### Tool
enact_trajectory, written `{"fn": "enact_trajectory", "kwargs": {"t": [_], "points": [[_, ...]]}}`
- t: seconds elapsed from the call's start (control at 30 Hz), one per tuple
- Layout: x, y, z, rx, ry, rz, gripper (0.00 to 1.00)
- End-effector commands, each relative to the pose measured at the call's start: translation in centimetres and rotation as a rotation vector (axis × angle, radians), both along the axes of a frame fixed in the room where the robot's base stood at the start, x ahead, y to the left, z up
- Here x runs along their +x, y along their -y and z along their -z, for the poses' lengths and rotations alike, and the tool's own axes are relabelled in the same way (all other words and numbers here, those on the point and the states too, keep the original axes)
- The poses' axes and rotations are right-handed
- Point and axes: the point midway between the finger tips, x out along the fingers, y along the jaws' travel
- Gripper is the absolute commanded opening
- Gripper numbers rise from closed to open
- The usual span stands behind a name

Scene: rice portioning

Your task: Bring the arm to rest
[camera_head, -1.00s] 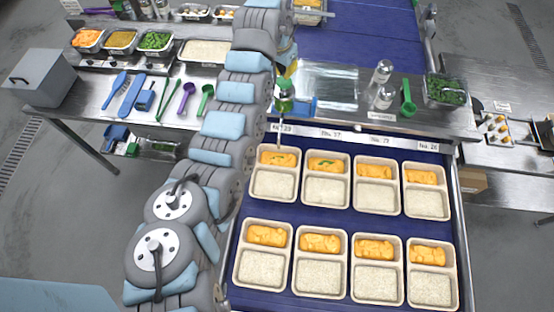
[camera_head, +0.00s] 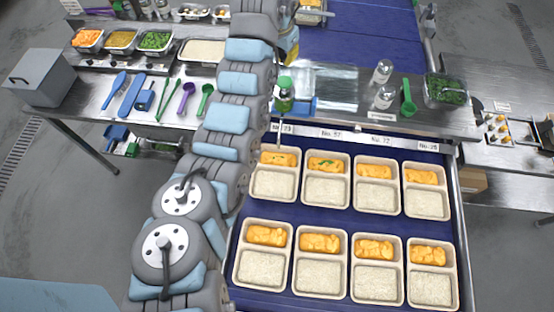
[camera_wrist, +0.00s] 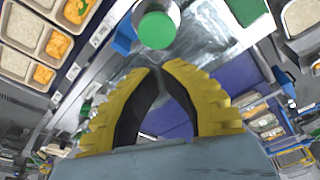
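My gripper (camera_wrist: 160,68) shows in the wrist view as two yellow ribbed fingers with dark inner faces. They curve inward to tips that meet or nearly meet, with nothing held between them. In the head view my gripper (camera_head: 291,52) is partly hidden behind my arm, above the rear counter. A green-capped bottle (camera_head: 284,97) stands on that counter beside a blue holder (camera_head: 302,106), below my gripper. Its green cap (camera_wrist: 157,30) lies just beyond the fingertips in the wrist view, apart from them.
Several two-part trays (camera_head: 325,190) with rice and orange food stand in two rows on the blue surface. Shakers (camera_head: 382,72), a green scoop (camera_head: 408,97) and a container of greens (camera_head: 445,90) stand right of the bottle. Utensils (camera_head: 160,100) lie on the left counter.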

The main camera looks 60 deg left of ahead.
Motion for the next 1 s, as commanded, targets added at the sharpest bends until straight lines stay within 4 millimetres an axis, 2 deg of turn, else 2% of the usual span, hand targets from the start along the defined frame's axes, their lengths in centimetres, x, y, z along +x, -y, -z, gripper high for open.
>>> {"fn": "enact_trajectory", "kwargs": {"t": [0.17,0.63,0.73,0.87,1.0], "points": [[-0.1,0.0,-0.7,0.000,-0.002,-0.001,0.00],[-0.1,0.0,-0.6,-0.001,-0.001,-0.001,0.00],[0.5,0.1,-0.4,0.006,0.008,0.001,0.00],[3.3,0.3,0.8,0.046,0.065,0.006,0.00],[8.9,1.1,2.9,0.131,0.188,0.008,0.00]]}}
